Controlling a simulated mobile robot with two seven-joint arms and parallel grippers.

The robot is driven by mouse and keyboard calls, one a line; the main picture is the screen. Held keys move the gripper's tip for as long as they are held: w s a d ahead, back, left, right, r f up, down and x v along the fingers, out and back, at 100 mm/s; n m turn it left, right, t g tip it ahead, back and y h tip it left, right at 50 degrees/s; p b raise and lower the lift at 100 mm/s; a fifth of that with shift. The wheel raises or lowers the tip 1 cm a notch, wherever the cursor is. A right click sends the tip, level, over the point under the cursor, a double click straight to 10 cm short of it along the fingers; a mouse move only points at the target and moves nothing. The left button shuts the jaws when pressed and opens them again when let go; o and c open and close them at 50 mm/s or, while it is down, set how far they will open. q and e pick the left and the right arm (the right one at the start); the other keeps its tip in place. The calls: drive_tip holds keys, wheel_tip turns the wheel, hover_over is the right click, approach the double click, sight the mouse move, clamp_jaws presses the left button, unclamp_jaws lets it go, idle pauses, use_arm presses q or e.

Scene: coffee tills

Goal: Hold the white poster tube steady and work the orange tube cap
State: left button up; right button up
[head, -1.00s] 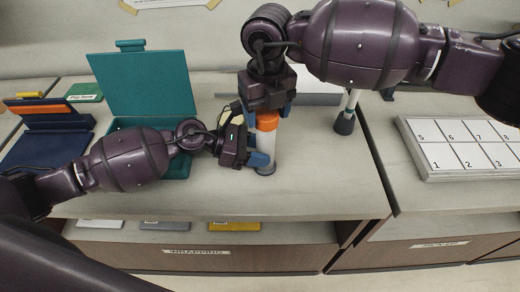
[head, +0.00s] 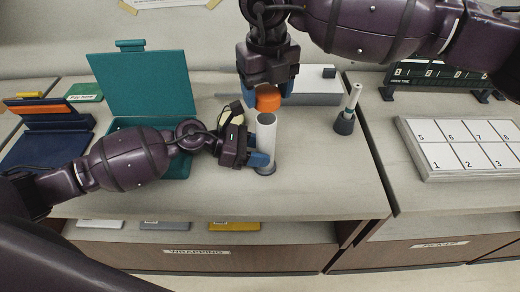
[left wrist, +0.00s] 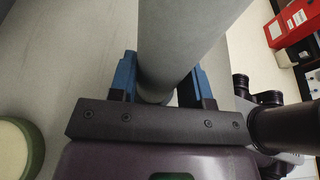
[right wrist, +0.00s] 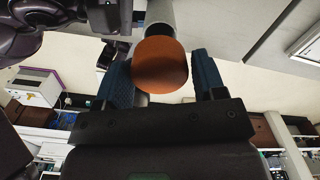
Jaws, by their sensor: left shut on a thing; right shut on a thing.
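The white poster tube (head: 265,133) stands upright on the counter, its open top showing in the head view. My left gripper (head: 262,160) is shut on the tube low down; its blue fingers flank the tube (left wrist: 178,45) in the left wrist view. The orange tube cap (head: 268,98) is off the tube, just above its top. My right gripper (head: 268,90) is shut on the cap from above. In the right wrist view the cap (right wrist: 160,66) sits between the blue fingers, with the tube behind it.
An open teal box (head: 145,85) stands left of the tube. A dark holder with a pale stick (head: 345,122) stands to the right. A numbered board (head: 465,148) lies on the right counter. The counter front around the tube is clear.

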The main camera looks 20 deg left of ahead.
use_arm(q)
drive_tip(key=shift+f, duration=0.1)
use_arm(e)
drive_tip(key=shift+r, duration=0.1)
drive_tip(key=w+d+r, duration=0.1)
drive_tip(key=d+r, duration=0.4)
drive_tip(key=r, duration=0.1)
drive_tip(key=shift+w+d, duration=0.3)
drive_tip(key=shift+d, duration=0.1)
use_arm(q)
drive_tip(key=o, duration=1.3)
drive_tip(key=shift+a, duration=0.1)
drive_tip(key=v, duration=1.2)
